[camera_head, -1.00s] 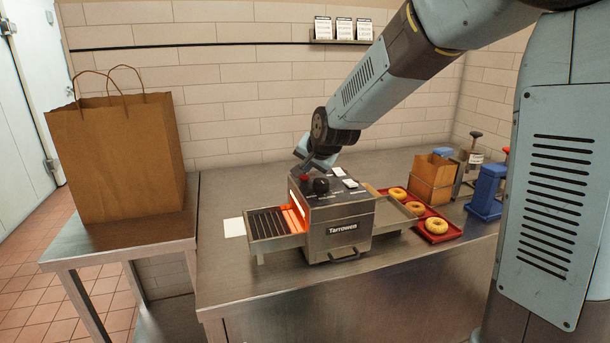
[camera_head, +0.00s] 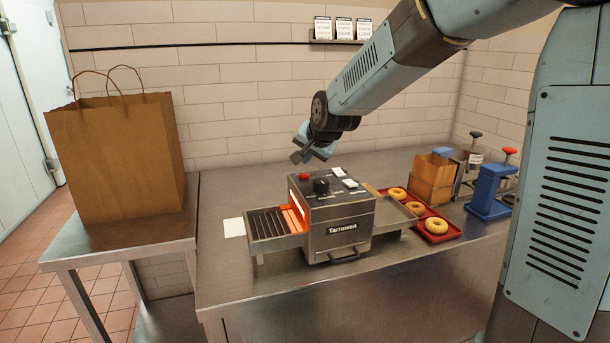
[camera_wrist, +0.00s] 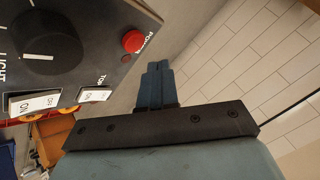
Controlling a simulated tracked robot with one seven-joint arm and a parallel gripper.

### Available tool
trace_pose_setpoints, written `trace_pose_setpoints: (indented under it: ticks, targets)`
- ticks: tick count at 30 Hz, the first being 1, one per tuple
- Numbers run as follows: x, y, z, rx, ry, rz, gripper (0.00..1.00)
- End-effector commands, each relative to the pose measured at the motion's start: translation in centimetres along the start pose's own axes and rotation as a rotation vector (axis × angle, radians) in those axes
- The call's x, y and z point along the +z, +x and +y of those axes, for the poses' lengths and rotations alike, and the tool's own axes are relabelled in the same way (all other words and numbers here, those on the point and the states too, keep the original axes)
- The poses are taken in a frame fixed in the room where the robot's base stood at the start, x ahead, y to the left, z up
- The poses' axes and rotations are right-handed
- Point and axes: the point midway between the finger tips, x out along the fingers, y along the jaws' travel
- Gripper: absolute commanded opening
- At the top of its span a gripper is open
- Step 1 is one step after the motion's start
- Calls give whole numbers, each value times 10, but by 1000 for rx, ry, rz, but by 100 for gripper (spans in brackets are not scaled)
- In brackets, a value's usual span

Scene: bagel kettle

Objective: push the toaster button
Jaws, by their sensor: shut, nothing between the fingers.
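The toaster (camera_head: 336,222), a steel box labelled Tarrowen, stands on the steel counter. Its top panel carries a red button (camera_head: 304,177), a black knob (camera_head: 321,186) and white rocker switches (camera_head: 350,183). In the wrist view the red button (camera_wrist: 133,41) sits beside the word POWER, with the knob (camera_wrist: 47,35) to its left. The toaster's opening glows orange beside the rack at its left. My gripper (camera_head: 299,158) is above and behind the panel, near the red button but apart from it. In the wrist view its fingers (camera_wrist: 157,80) are together and empty.
A red tray (camera_head: 452,234) with several bagels lies right of the toaster. A paper bag (camera_head: 118,155) stands on the left table. The counter's front left is clear.

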Motion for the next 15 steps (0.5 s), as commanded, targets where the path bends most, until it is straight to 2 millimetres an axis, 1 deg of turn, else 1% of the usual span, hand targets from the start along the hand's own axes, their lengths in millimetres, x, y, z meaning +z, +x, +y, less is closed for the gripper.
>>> trace_pose_setpoints:
  ticks: [9, 15]
  targets:
    - [-14, -18, -14, -2, 0, 2, 0]
    - [-19, -26, -19, -1, 0, 0, 0]
